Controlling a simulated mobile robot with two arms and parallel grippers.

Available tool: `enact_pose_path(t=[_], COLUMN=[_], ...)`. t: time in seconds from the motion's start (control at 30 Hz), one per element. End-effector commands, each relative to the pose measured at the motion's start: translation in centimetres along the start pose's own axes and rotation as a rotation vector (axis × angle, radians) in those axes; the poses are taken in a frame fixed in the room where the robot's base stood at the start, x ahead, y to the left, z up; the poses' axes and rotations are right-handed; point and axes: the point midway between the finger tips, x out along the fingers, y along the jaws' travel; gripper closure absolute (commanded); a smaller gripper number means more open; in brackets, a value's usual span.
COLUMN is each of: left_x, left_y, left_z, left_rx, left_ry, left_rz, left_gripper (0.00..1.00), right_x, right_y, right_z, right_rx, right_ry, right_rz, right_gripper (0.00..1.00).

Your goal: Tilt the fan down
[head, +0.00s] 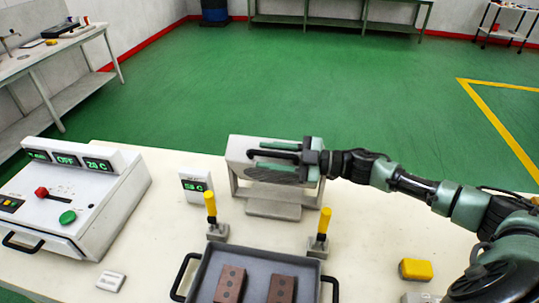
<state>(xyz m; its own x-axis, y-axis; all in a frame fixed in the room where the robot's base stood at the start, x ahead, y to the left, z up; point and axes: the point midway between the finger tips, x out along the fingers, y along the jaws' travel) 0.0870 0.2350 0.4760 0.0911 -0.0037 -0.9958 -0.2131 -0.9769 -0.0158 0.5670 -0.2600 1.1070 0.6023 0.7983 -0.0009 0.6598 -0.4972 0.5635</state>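The fan (233,160) is a pale box-like frame on a stepped base, near the far edge of the table. A dark grille shows low in its opening, and a black bar like a handle (255,154) runs across its front. My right gripper (277,156) reaches in from the right, in front of the fan. Its two green-padded fingers lie one above and one below the black bar, with a gap between them; it looks open. I cannot tell whether either finger touches the bar. The gripper and wrist hide the right part of the fan. My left gripper is not in view.
A grey tray (204,281) with brown blocks (230,284) stands in front, between two yellow-handled clamps (211,207) (324,222). A small display (195,185) stands left of the fan. A control console (75,200) fills the left. A yellow block (416,269) lies at right.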

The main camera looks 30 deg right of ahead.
Motion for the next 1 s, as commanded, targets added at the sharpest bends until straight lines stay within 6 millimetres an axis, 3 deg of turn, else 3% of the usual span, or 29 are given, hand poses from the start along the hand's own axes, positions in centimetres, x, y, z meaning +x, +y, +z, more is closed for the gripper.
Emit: enact_pose_path(t=[0.17, 0.6, 1.0], left_x=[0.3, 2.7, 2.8], left_y=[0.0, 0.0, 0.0], left_z=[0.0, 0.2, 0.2], left_rx=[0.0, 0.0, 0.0], left_ry=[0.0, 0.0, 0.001], left_rz=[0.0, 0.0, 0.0], left_gripper=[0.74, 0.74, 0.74], right_x=[-0.6, -7.1, -7.8], right_y=[0.0, -0.2, 0.0], right_z=[0.1, 0.3, 0.0], right_rx=[-0.001, 0.002, 0.0], right_ry=[-0.002, -0.003, 0.0], right_rz=[0.001, -0.002, 0.0], right_gripper=[0.64, 0.64, 0.64])
